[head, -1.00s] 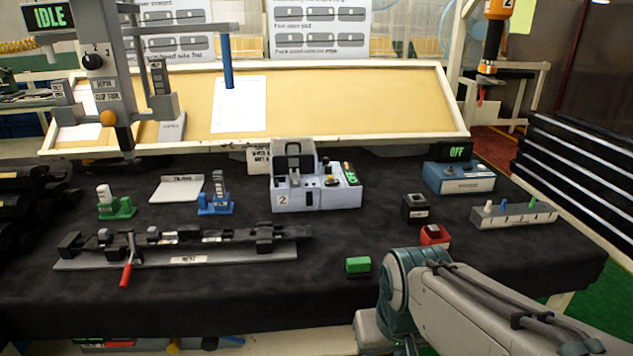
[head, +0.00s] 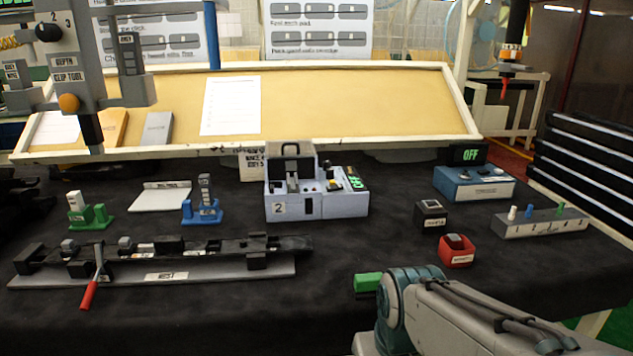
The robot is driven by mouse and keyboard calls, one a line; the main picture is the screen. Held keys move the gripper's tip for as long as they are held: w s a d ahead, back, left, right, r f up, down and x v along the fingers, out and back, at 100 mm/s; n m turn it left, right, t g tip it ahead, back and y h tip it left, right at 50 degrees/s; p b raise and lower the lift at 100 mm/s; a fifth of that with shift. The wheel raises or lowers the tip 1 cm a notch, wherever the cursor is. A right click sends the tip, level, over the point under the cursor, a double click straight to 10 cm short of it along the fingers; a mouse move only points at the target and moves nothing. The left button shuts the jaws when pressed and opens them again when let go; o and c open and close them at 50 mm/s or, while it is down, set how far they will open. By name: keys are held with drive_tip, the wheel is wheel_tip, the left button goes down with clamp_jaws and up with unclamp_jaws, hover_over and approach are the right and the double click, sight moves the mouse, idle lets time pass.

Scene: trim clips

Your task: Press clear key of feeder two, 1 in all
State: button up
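Feeder two (head: 316,205) is a pale grey-blue box marked "2" in the middle of the black-covered table. Its right-hand part carries a yellow knob or key (head: 333,185) and a small lit green display (head: 355,183). The lettering on its keys is too small to read, so I cannot tell which one is the clear key. My arm comes in from the lower right, well in front of the feeder and apart from it. My gripper is not visible in the head view.
A fixture with a red lever lies at the front left. Green (head: 89,217) and blue (head: 202,211) stands are behind it. Right of the feeder are a black box (head: 430,215), a red box (head: 456,250), a blue unit showing OFF (head: 472,184) and a grey peg block (head: 541,223).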

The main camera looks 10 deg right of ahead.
clamp_jaws()
idle(1.5)
